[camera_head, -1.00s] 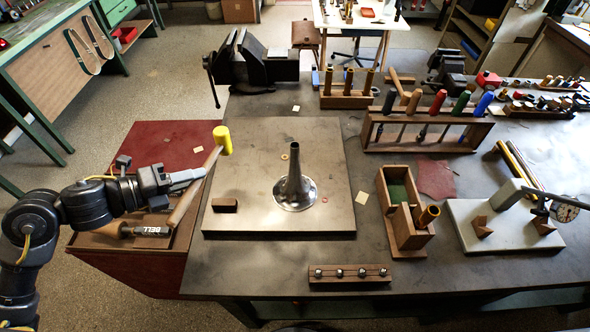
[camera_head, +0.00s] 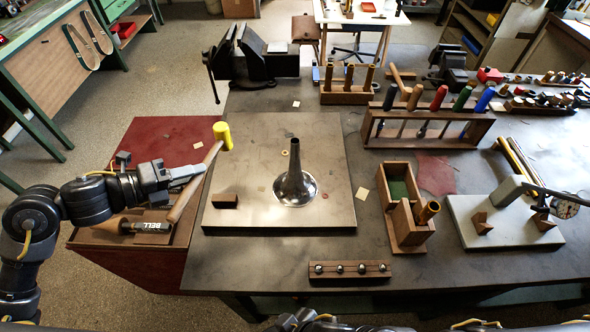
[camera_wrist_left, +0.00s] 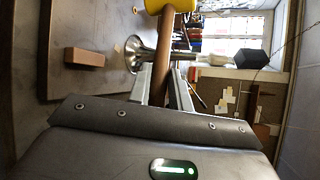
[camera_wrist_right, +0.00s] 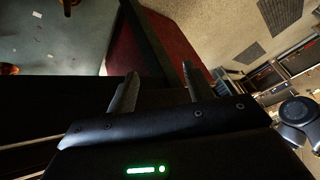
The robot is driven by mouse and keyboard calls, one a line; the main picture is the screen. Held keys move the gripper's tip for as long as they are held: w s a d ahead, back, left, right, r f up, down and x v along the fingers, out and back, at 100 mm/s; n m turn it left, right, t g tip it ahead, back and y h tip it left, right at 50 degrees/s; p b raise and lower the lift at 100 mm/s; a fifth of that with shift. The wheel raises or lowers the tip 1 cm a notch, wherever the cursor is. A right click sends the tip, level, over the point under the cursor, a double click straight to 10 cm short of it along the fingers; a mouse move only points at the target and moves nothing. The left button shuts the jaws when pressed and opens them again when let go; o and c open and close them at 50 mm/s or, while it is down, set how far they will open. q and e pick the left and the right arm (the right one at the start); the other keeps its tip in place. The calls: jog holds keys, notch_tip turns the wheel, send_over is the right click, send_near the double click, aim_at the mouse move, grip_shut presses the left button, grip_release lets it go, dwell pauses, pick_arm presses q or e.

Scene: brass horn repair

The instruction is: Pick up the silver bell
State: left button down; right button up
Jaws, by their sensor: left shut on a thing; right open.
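The silver bell (camera_head: 296,186) stands upright on its flared rim on the tan board (camera_head: 240,135), narrow end up. It also shows in the left wrist view (camera_wrist_left: 134,53). My left gripper (camera_head: 200,170) is shut on the wooden handle of a mallet with a yellow head (camera_head: 222,135), held over the left side of the bench, left of the bell and apart from it. The mallet head shows at the top of the left wrist view (camera_wrist_left: 170,5). My right gripper (camera_wrist_right: 158,88) is open and empty in its wrist view, away from the bell. In the head view its jaws are not visible.
A small wooden block (camera_head: 225,201) lies left of the bell. A wooden box (camera_head: 405,205) stands right of the board, and a strip with several metal balls (camera_head: 350,271) lies in front. A tool marked BELL (camera_head: 150,226) lies below the left gripper. A black vise (camera_head: 262,62) stands behind.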

jog(key=w+a+r+t+y, duration=0.1)
jog(key=w+r, duration=0.2)
jog(key=w, duration=0.1)
jog(key=w+r+m+t+y, duration=0.1)
jog(key=w+r, duration=0.3)
jog(key=w, duration=0.1)
jog(key=w+a+r+t+y, duration=0.1)
jog(key=w+r+t+y, duration=0.1)
jog(key=w+r, duration=0.1)
jog(key=shift+w+a+r, duration=0.1)
jog(key=shift+w+a, duration=0.1)
jog(key=shift+w, duration=0.2)
jog(key=shift+w+a+r, duration=0.1)
jog(key=shift+w+a, duration=0.05)
jog(key=shift+w, duration=0.25)
jog(key=w+d+r+t+y, duration=0.2)
jog(key=w+d+r+t, duration=0.25)
jog(key=w+d, duration=0.35)
jog(key=n+t, duration=0.2)
send_near(299, 157)
jog(key=x, duration=1.1)
jog(key=shift+w+a+f, duration=0.15)
jog(key=shift+w+a, duration=0.05)
jog(key=shift+a, duration=0.05)
jog(key=shift+d, duration=0.15)
jog(key=shift+c, duration=0.9)
grip_shut()
